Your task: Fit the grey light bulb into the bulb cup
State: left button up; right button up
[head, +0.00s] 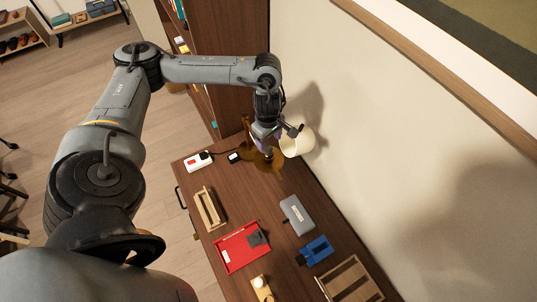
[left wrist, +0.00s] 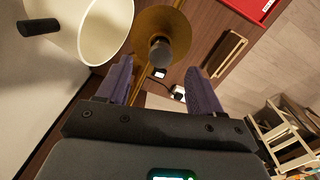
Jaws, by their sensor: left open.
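My left gripper (head: 267,143) is over the far end of the wooden desk, beside the lamp. In the left wrist view its two purple-padded fingers (left wrist: 159,68) are apart, with nothing held between them. A rounded grey piece (left wrist: 160,51), which looks like the light bulb, shows just beyond the gap between the fingertips, in front of the round brass part (left wrist: 160,20) of the lamp. I cannot tell whether it sits in the bulb cup, which I cannot make out. The cream lampshade (head: 297,141) is tilted beside the gripper; it also shows in the left wrist view (left wrist: 105,28). My right gripper is out of view.
On the desk are a power strip (head: 198,161), a wooden tray (head: 209,208), a red tray (head: 240,247), a grey case (head: 297,214), a blue item (head: 317,251) and a wooden crate (head: 350,281). The wall runs close along the right side.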

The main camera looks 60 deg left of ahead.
aim_at(269, 149)
pick_arm(q)
jog(key=shift+f, duration=0.45)
jog(key=shift+s+f+p, duration=0.1)
jog(key=shift+f+p, duration=0.4)
jog(key=shift+f, duration=0.15)
notch_tip(269, 149, down, 2)
jog(key=shift+f+p, duration=0.2)
jog(key=shift+p, duration=0.2)
jog(key=shift+f, duration=0.8)
jog(key=c, duration=1.1)
jog(key=shift+r, duration=0.15)
